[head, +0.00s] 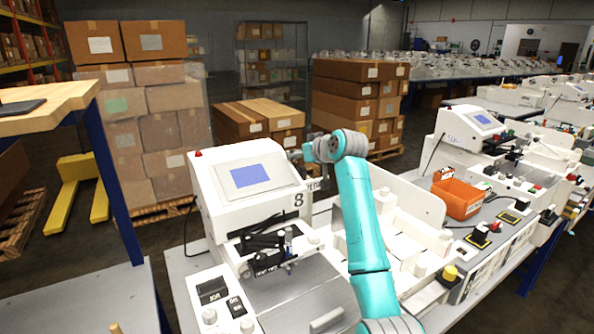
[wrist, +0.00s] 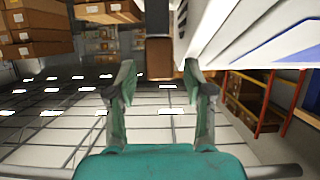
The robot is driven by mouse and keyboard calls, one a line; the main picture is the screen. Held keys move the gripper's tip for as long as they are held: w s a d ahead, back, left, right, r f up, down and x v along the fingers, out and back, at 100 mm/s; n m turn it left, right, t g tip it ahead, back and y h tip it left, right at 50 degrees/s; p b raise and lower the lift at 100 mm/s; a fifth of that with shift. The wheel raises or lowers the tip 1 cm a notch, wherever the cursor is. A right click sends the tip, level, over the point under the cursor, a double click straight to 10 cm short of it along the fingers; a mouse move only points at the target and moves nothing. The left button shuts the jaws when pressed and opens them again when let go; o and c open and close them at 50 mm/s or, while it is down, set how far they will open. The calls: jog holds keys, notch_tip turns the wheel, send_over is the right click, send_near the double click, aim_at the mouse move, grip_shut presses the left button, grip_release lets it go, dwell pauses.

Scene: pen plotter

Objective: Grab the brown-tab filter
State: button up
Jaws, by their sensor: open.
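A brown block-shaped tab (wrist: 159,58) shows at the top middle of the wrist view, beyond and between my fingertips. I take it for the tab of the filter; the rest of the filter cannot be made out. My gripper (wrist: 157,85) is open and empty, with a finger on each side of the tab's line. Whether the fingers reach the tab in depth I cannot tell. In the head view my gripper (head: 297,156) is beside the right side of the white machine marked 8 (head: 228,207), at screen height. No brown tab can be picked out there.
In the wrist view a white slotted panel (wrist: 235,35) stands close at upper right. In the head view an orange bin (head: 457,198) sits on the bench to the right. Stacked cartons (head: 357,98) stand behind. The scene appears upside down in the wrist view.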

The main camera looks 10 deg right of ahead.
grip_shut()
jog(key=shift+r, duration=0.1)
